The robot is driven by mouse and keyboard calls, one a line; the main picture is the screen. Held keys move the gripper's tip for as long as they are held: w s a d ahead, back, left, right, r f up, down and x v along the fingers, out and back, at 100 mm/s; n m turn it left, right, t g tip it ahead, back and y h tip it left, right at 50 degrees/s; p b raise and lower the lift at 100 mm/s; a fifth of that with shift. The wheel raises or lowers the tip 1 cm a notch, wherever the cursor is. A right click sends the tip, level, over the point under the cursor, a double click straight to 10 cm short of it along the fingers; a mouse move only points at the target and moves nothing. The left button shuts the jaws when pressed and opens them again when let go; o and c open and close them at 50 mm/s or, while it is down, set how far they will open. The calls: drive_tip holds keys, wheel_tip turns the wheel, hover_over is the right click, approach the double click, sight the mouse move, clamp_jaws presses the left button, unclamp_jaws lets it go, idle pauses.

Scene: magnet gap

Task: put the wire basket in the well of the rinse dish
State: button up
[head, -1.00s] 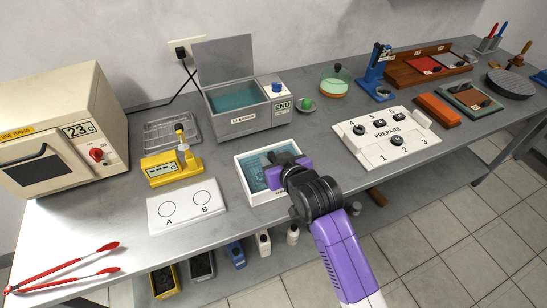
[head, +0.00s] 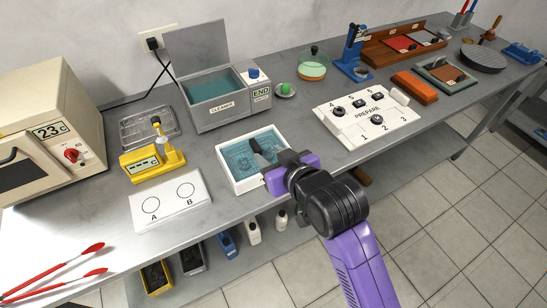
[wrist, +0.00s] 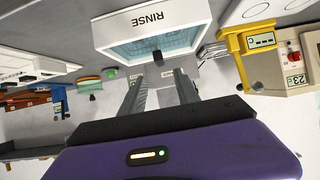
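The rinse dish (head: 222,172) is a white tray with blue liquid in its well, at the middle of the bench. In the wrist view its labelled wall (wrist: 150,22) is at the top. Fine grid lines in the well look like the wire basket (head: 240,157), lying low inside the dish; its full outline is partly hidden by my gripper. My gripper (head: 266,162) is over the right front part of the dish. In the wrist view my gripper (wrist: 158,76) has its two fingers apart with nothing between them.
A cleaner tank (head: 218,100) with raised lid stands behind the dish. A wire rack (head: 150,128), a yellow gauge stand (head: 153,163) and an A/B plate (head: 170,200) are to the left. A white PREPARE board (head: 368,118) is to the right. Red tongs (head: 55,272) lie front left.

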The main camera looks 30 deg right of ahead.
drive_tip(key=shift+v, duration=0.85)
drive_tip(key=s+a+f+t, duration=0.1)
drive_tip(key=s+f, duration=0.2)
drive_tip(key=s, duration=0.5)
drive_tip(key=s+f, duration=0.3)
drive_tip(key=s, duration=0.4)
drive_tip(key=s+r, duration=0.2)
drive_tip(key=s, duration=0.7)
drive_tip(key=s+d+r+t, duration=0.1)
drive_tip(key=s+r, duration=0.2)
drive_tip(key=s, duration=0.6)
drive_tip(key=shift+r+t, duration=0.3)
